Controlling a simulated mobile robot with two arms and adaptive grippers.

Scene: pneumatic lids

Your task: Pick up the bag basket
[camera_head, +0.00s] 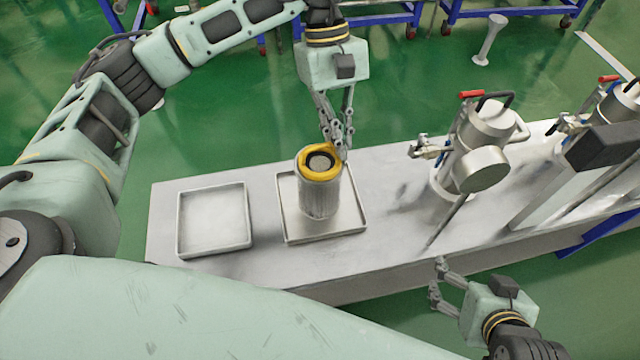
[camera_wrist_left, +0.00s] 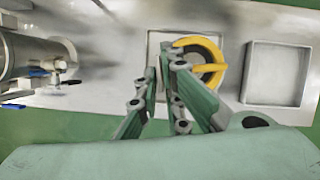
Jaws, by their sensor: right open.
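The bag basket (camera_head: 318,195) is a grey metal cylinder with a yellow ring around its dark top opening. It stands upright in a shallow square tray (camera_head: 357,224). In the left wrist view its yellow ring (camera_wrist_left: 219,62) shows partly behind my fingers. My left gripper (camera_head: 340,145) points down at the far right edge of the ring; in the left wrist view its fingertips (camera_wrist_left: 165,62) are close together beside the ring. I cannot tell whether they touch or grip it. My right gripper (camera_head: 437,275) is open and empty in front of the table's near edge.
An empty square tray (camera_head: 214,246) lies left of the basket's tray on the grey table (camera_head: 390,205). A metal vessel (camera_head: 484,132) with a tilted lid stands to the right, with another vessel (camera_head: 622,112) beyond. Table space between tray and vessel is clear.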

